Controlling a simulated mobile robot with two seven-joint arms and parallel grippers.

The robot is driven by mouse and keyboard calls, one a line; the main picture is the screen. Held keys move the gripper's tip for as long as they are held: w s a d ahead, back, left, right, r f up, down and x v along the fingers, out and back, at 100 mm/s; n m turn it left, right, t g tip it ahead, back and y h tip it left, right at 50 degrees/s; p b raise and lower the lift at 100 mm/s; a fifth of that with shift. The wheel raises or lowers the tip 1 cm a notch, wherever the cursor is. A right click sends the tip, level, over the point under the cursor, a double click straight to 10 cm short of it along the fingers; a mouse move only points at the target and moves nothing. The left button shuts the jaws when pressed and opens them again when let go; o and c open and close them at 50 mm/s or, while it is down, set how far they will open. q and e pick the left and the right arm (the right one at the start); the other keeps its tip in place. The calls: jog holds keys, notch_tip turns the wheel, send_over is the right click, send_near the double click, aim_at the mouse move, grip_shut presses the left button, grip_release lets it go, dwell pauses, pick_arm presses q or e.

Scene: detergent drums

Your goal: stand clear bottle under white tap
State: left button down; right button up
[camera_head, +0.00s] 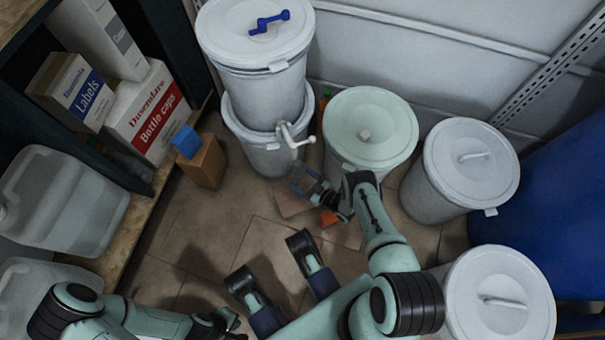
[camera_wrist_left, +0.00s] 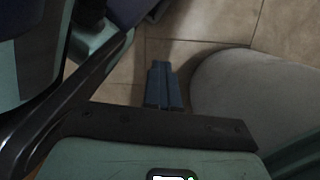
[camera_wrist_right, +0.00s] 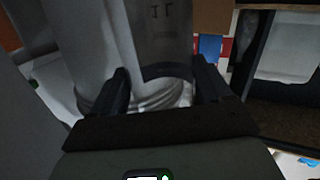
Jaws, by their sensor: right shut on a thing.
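The white tap (camera_head: 291,137) sticks out low on the front of a white lidded drum (camera_head: 255,75), which is stacked on a lower drum (camera_head: 262,155). My right gripper (camera_head: 307,186) is low, just below the tap in the head view. In the right wrist view its fingers (camera_wrist_right: 166,92) are shut on the clear bottle (camera_wrist_right: 165,76), which is see-through and hard to make out. Whether its mouth is exactly under the spout cannot be told. My left gripper (camera_head: 230,324) is at the bottom of the head view, with its fingers together and empty in the left wrist view (camera_wrist_left: 162,84).
A pale green lidded drum (camera_head: 370,125) stands right of the tap, with grey drums (camera_head: 470,165) (camera_head: 500,300) further right. A brown box (camera_head: 205,160) stands left. A shelf with boxes (camera_head: 145,115) and carboys (camera_head: 65,195) lines the left.

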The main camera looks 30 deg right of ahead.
jog(key=shift+a, duration=0.5)
dwell(0.3)
jog(key=o, duration=0.7)
jog(key=shift+o, duration=0.8)
